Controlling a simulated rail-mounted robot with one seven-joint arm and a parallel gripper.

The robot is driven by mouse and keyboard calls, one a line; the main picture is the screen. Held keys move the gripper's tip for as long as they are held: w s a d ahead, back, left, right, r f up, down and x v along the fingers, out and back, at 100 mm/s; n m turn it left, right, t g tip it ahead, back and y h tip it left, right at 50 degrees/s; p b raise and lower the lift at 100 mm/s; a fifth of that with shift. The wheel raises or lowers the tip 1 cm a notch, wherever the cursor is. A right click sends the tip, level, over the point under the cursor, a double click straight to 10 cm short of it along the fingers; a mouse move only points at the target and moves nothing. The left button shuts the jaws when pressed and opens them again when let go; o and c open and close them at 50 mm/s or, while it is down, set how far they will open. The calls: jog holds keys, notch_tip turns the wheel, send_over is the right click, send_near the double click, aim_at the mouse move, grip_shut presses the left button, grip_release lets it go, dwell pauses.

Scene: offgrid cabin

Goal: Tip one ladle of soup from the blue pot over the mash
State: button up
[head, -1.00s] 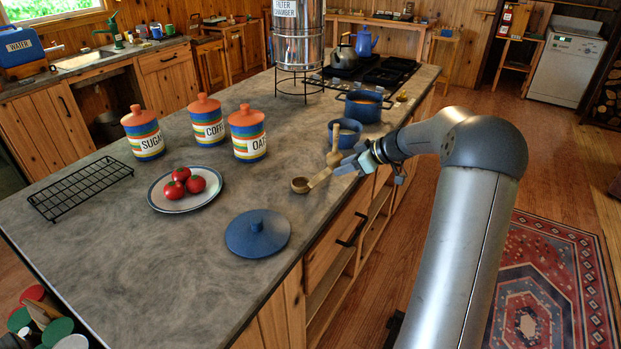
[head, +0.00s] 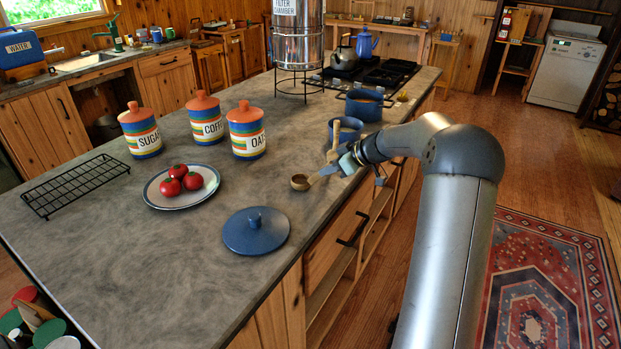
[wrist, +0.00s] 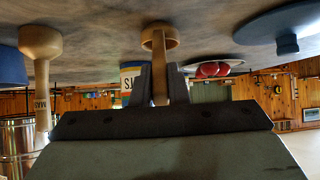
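The wooden ladle (head: 300,182) is low at the counter's right side, its bowl pointing left. In the wrist view, which is upside down, the ladle (wrist: 160,38) points away from me. My gripper (head: 335,169) has its fingers on either side of the handle, with no clear gap; it also shows in the wrist view (wrist: 160,85). The blue pot (head: 364,107) stands farther back, with orange-brown contents. A smaller blue bowl (head: 347,128) stands nearer; its contents are hidden. A pale wooden club-shaped thing (wrist: 41,45) stands between ladle and bowl.
A blue lid (head: 256,232) lies on the counter in front. A plate (head: 160,203) of tomatoes, striped canisters (head: 247,137) and a black rack (head: 75,186) are left. A steel filter chamber (head: 298,40) stands behind. Counter around the ladle's left is clear.

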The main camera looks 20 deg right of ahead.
jog(key=shift+r, duration=0.9)
grip_shut()
jog(key=shift+r, duration=3.15)
